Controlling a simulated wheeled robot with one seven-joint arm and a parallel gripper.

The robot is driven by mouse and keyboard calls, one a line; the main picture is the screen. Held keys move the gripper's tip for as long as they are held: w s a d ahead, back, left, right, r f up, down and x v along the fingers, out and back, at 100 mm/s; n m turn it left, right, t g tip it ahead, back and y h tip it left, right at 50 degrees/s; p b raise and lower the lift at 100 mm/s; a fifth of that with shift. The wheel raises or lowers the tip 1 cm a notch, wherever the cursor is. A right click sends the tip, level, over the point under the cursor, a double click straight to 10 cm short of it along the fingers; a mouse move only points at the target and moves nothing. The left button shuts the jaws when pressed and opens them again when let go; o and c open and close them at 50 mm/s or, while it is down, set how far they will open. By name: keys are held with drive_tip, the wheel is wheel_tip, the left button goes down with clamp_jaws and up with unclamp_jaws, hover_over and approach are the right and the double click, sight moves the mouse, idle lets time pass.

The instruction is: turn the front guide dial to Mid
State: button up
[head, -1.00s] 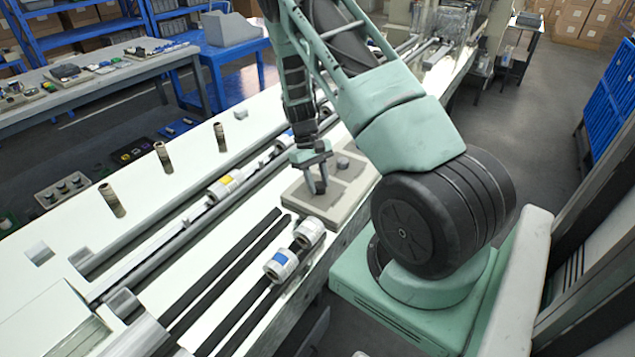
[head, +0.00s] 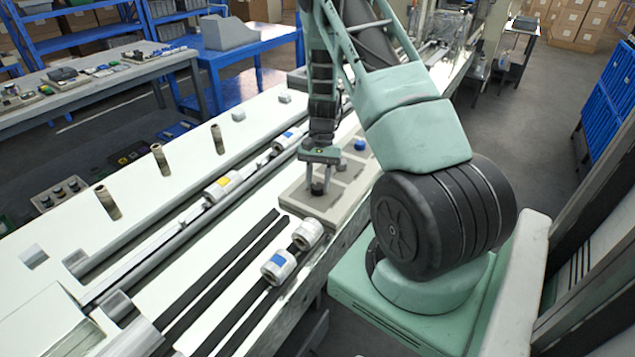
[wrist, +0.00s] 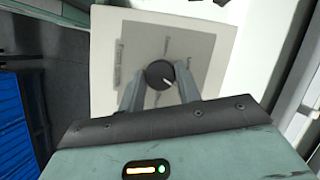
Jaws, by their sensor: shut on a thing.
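My gripper (wrist: 160,84) is shut on the dial, one finger on each side. In the head view my gripper (head: 317,187) reaches down onto the near part of the beige control panel (head: 294,197), and the fingers partly hide the dial.
A blue knob (head: 360,145) and a grey knob (head: 340,164) stand on the panel beyond my gripper.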

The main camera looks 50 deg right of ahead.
drive_tip(key=shift+d+m+t, duration=0.1)
drive_tip(key=shift+m+t, duration=0.2)
drive_tip(key=shift+m, duration=0.4)
drive_tip(key=o, duration=1)
drive_tip(key=shift+c, duration=0.2)
drive_tip(key=b+v, duration=0.2)
drive_tip(key=v, duration=1.5)
drive_tip(key=shift+r, duration=0.2)
drive_tip(key=shift+w, duration=0.1)
